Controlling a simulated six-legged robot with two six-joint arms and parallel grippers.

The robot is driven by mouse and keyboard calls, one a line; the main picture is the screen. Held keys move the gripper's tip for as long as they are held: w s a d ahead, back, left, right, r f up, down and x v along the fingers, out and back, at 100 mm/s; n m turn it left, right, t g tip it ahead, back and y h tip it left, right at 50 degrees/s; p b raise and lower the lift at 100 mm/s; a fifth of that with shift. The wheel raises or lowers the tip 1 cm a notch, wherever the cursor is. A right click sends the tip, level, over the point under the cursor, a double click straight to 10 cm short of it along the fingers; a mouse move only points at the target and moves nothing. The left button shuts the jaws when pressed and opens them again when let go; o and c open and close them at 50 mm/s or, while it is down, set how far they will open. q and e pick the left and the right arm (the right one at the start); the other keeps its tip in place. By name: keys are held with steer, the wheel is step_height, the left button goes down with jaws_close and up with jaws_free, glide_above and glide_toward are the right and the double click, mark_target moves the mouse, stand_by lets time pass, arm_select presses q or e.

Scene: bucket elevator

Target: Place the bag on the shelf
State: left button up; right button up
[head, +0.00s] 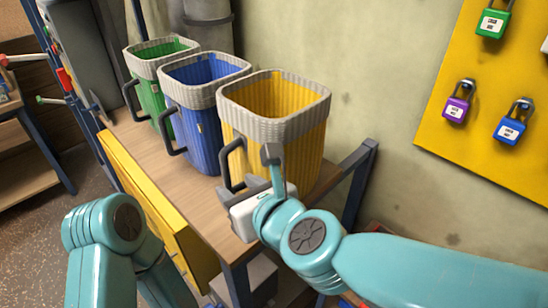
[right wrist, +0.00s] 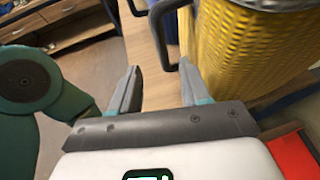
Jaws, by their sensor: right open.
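A yellow ribbed bag (head: 278,105) with a grey rim and a dark side handle (head: 228,160) stands upright on the wooden top (head: 125,140). A blue bag (head: 200,125) and a green bag (head: 152,95) stand in a row behind it to the left. My right gripper (head: 247,172) is open beside the yellow bag, at its handle side. In the right wrist view, the dark handle (right wrist: 157,38) shows at the gap between the open fingers (right wrist: 160,72), and the yellow bag (right wrist: 240,50) is to the right.
A yellow panel (head: 150,205) runs along the front edge of the wooden top. A yellow board with padlocks (head: 510,125) hangs on the right wall. A lower wooden shelf unit (head: 25,185) stands at the far left, across open floor (head: 75,205). A blue post (head: 355,185) is right of the bag.

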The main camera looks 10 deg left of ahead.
mark_target(228, 177)
steer(key=shift+w+a+f, duration=0.3)
steer(key=shift+w+a, duration=0.1)
steer(key=shift+a, duration=0.2)
steer(key=x, duration=0.4)
steer(key=shift+w+d, duration=0.1)
steer(key=shift+w, duration=0.45)
steer(key=shift+w+a+f, duration=0.1)
steer(key=shift+w+a, duration=0.2)
steer(key=shift+a, duration=0.1)
steer(key=shift+d, duration=0.15)
steer(key=shift+c, duration=0.3)
jaws_close()
